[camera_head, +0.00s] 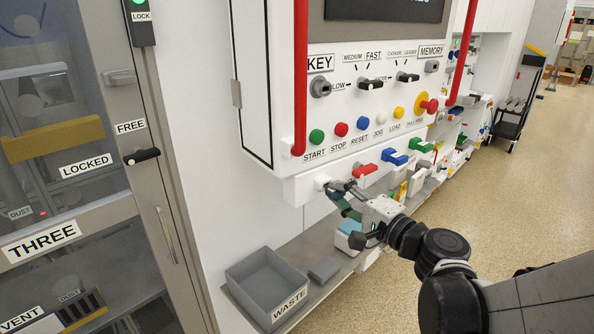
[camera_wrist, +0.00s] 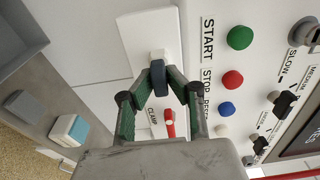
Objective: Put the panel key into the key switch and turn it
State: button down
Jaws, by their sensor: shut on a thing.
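The key switch (camera_head: 320,88) sits under the KEY label on the white panel, at its upper left. My gripper (camera_head: 338,188) is at the lower left of the panel, below the START and STOP buttons and well below the key switch. In the wrist view my gripper (camera_wrist: 162,92) is shut on a small dark blue-grey piece, which looks like the panel key (camera_wrist: 158,72). The piece stands against a white block (camera_wrist: 150,35) on the panel front. Whether it is seated in the block cannot be told. The fingers hide part of it.
A red clamp handle (camera_head: 365,169) is just right of my gripper, with blue and green handles beyond. The START button (camera_head: 316,136) and other buttons are above. A red vertical rail (camera_head: 300,75) stands left of the key switch. A grey waste bin (camera_head: 268,285) is below.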

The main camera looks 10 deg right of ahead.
aim_at(342, 195)
jog(key=shift+s+d, duration=0.2)
jog(key=shift+s, duration=0.2)
dwell(0.3)
jog(key=shift+v, duration=1.4)
